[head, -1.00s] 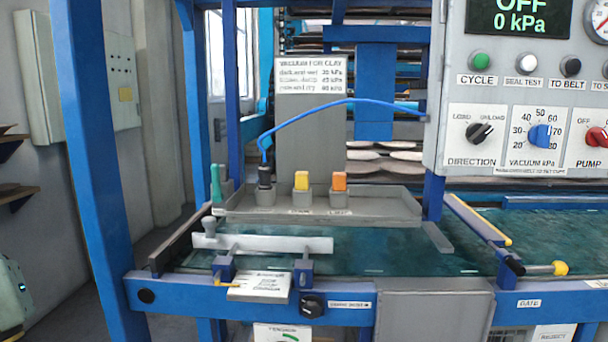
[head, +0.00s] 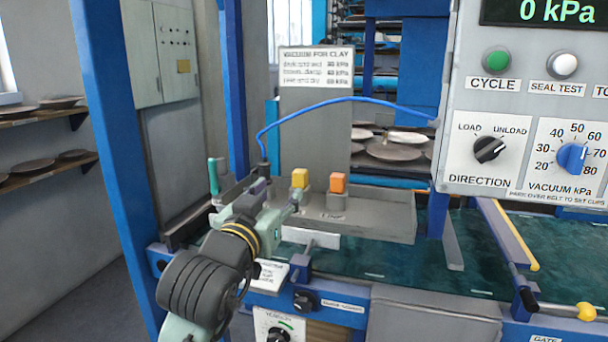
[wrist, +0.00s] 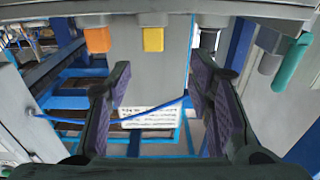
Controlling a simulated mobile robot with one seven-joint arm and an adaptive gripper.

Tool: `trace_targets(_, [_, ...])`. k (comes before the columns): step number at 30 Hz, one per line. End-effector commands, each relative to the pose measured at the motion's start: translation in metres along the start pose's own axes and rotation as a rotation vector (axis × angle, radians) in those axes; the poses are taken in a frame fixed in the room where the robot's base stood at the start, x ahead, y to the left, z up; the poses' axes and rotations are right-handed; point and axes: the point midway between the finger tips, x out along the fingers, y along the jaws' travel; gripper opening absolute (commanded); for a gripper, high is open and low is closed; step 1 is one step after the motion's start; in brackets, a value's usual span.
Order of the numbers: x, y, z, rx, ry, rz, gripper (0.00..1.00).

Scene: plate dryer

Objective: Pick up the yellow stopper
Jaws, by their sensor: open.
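The yellow stopper (head: 300,178) stands upright in a grey holder on the grey tray (head: 375,228). In the wrist view, which looks upside down, the yellow stopper (wrist: 153,39) is at the top middle, sideways between the fingers' lines but beyond their tips. My gripper (head: 278,196) is open and empty, in front of the tray's left part in the head view. In the wrist view my gripper (wrist: 160,75) has its two dark padded fingers wide apart, with nothing between them. The gripper hides the yellow stopper's holder in part in the head view.
The orange stopper (head: 338,182) stands just right of the yellow one. A black plug (wrist: 208,40) with the blue hose (head: 345,99) and a green stopper (head: 213,176) are on the left. A sign panel (head: 316,75) rises behind; the control box (head: 530,110) is at right.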

Motion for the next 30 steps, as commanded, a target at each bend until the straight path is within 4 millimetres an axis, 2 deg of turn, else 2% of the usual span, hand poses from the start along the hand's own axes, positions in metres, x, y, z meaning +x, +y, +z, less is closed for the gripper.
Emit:
trace_targets(4, [0.010, 0.006, 0.006, -0.002, -0.035, 0.019, 0.47])
trace_targets(10, [0.042, 0.007, 0.005, -0.001, -0.035, 0.019, 0.47])
trace_targets(15, [0.058, 0.007, 0.006, 0.000, -0.032, 0.017, 0.47])
trace_targets(19, [0.069, 0.009, 0.002, 0.000, -0.032, 0.018, 0.47])
trace_targets(25, [0.099, 0.011, -0.002, -0.002, -0.033, 0.017, 0.47])
trace_targets(30, [0.111, 0.011, 0.001, -0.001, -0.031, 0.017, 0.47])
